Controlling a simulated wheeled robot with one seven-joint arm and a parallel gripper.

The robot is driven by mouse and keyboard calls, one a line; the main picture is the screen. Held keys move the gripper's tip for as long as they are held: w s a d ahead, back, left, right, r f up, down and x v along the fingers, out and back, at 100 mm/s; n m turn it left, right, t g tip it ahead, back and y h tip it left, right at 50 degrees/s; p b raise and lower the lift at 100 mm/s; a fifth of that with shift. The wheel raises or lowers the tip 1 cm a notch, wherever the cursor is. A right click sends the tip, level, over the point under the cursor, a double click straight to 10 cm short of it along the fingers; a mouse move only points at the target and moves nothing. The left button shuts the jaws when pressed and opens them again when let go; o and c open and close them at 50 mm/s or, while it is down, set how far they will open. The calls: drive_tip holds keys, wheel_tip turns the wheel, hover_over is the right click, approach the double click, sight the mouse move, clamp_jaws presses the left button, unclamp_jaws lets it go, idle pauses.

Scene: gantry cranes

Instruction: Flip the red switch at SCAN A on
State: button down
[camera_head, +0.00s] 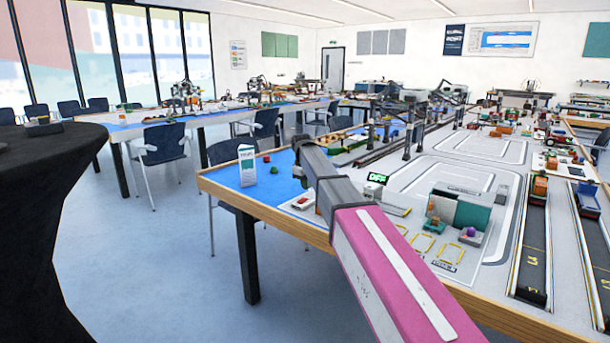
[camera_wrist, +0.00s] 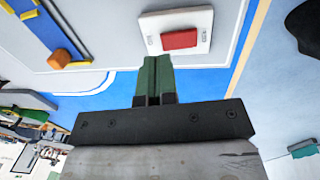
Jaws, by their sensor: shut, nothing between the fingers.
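The red switch (camera_wrist: 180,39) is a red rocker on a white plate (camera_wrist: 202,20), seen at the top of the wrist view. In the head view a small red piece on a white plate, apparently the same switch (camera_head: 304,200), sits on the table just left of my arm. My gripper (camera_wrist: 157,60) has green fingers that are shut together and empty. In the wrist view its tips appear just below the plate's lower edge; I cannot tell whether they touch. A display (camera_head: 377,178) right of my arm reads OFF in green. The SCAN A label is not readable.
A white and teal carton (camera_head: 247,165) and small red and green blocks stand on the blue mat left of my arm. A teal and grey structure (camera_head: 460,208), dark conveyor tracks (camera_head: 537,240) and gantry cranes fill the table to the right. The table's wooden edge (camera_head: 265,210) runs in front.

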sight(302, 201)
drive_tip(key=shift+w+d+f, duration=0.1)
drive_tip(key=shift+f, duration=0.95)
drive_tip(key=shift+w+d+f, duration=0.1)
drive_tip(key=shift+f, duration=0.95)
